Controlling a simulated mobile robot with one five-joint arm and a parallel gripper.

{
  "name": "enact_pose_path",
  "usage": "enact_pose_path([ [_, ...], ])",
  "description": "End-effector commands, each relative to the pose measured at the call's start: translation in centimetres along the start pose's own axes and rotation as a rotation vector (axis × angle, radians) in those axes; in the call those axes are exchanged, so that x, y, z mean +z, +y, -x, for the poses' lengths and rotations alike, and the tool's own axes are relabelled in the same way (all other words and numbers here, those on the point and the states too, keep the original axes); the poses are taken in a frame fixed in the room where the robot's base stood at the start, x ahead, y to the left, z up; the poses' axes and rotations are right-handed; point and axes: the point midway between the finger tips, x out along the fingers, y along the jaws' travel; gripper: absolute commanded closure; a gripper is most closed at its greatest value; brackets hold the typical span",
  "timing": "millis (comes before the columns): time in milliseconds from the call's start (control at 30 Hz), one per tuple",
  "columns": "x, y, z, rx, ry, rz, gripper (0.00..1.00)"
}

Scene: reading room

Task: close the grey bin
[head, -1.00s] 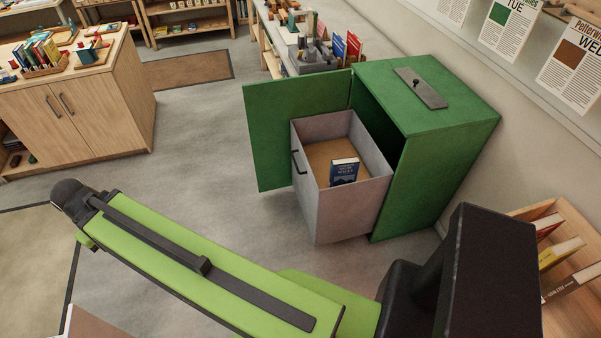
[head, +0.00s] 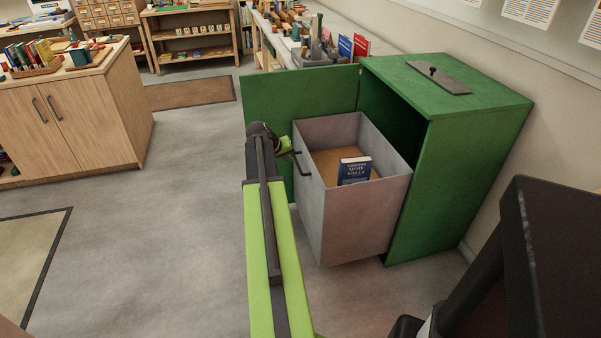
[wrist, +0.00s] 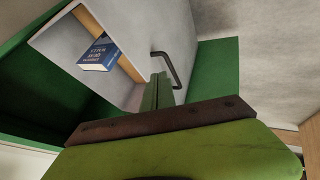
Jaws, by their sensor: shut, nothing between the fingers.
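The grey bin (head: 355,218) is pulled out of the green cabinet (head: 455,180), whose door (head: 290,95) stands open to the left. A blue book (head: 355,170) is inside the bin. The bin's dark handle (head: 300,163) is on its front face. My gripper (head: 288,146) is shut and empty, close to the handle at the bin's front. In the wrist view, the gripper's fingers (wrist: 157,92) point at the bin's front face (wrist: 115,75), beside the handle (wrist: 176,68). I cannot tell if they touch it.
A wooden cupboard (head: 75,120) with books on top stands at the left. A long table (head: 290,50) with tools and books is behind the cabinet door. Open grey floor (head: 180,220) lies left of my arm. A wall runs along the right.

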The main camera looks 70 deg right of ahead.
Motion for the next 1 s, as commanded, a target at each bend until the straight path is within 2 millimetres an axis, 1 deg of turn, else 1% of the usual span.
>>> enact_pose_path([
  [33, 0.2, -0.2, -1.1, 0.0, -0.001, -0.001, 1.0],
  [167, 0.3, -0.4, -3.9, -0.001, -0.001, -0.001, 1.0],
  [300, 0.3, -0.5, -7.1, -0.001, -0.001, -0.002, 1.0],
  [467, 0.3, -0.4, -10.4, -0.001, -0.001, 0.0, 1.0],
  [533, 0.1, 1.1, -10.3, 0.0, -0.003, -0.003, 1.0],
  [700, 0.1, 3.0, -11.1, -0.001, -0.002, -0.002, 1.0],
  [800, 0.1, 3.4, -11.4, -0.001, -0.001, 0.0, 1.0],
  [1000, 0.1, 3.5, -11.4, -0.001, -0.001, 0.0, 1.0],
])
